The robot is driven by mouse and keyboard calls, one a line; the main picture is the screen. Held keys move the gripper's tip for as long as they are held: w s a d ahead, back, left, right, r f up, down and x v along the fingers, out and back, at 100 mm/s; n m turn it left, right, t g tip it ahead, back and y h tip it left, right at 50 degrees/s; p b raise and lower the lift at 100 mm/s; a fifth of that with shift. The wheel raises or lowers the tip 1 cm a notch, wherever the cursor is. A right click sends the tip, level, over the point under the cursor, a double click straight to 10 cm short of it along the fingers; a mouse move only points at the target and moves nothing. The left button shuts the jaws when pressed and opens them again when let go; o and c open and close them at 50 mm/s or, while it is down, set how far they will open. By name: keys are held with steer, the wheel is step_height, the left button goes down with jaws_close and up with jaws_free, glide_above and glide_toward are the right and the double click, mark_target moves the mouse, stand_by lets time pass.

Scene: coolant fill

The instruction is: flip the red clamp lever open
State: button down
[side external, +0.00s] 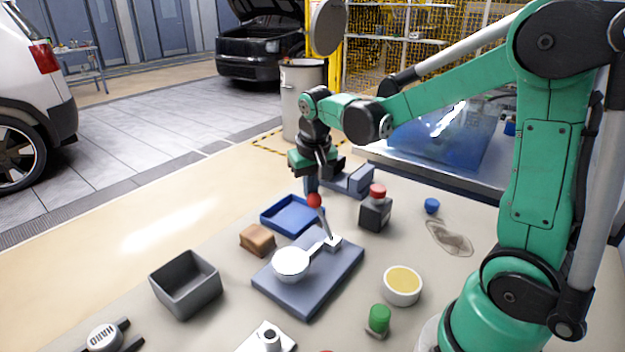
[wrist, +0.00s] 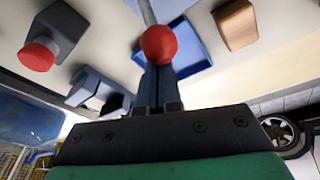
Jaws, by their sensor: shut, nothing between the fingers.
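The clamp lever (side external: 323,218) is a thin grey rod with a red ball knob (side external: 314,200), standing up steeply and leaning slightly left. Its white clamp base (side external: 333,242) sits on a blue-grey plate (side external: 312,303), beside an arm with a round white pad (side external: 291,261). My gripper (side external: 311,186) points down with its fingers shut and empty, right at the knob. In the wrist view, the red knob (wrist: 159,44) covers the fingertips of my gripper (wrist: 158,70), and the rod runs away behind it. I cannot tell whether fingers and knob touch.
A blue tray (side external: 268,216) and a brown block (side external: 257,246) lie behind and left of the plate. A grey bin (side external: 163,285) is left; a yellow-filled bowl (side external: 403,296) and green-capped item (side external: 379,318) are front right.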

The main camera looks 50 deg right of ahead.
steer(key=shift+s+r, duration=0.1)
steer(key=shift+s, duration=0.05)
steer(key=shift+s+r+t, duration=0.35)
steer(key=shift+s+t, duration=0.4)
steer(key=shift+t, duration=0.15)
steer(key=s+t, duration=0.4)
steer(key=s, duration=0.1)
steer(key=shift+s+r+m+t, duration=0.25)
steer(key=shift+r+m+t, duration=0.05)
steer(key=shift+r+t, duration=0.1)
steer(key=shift+r, duration=0.75)
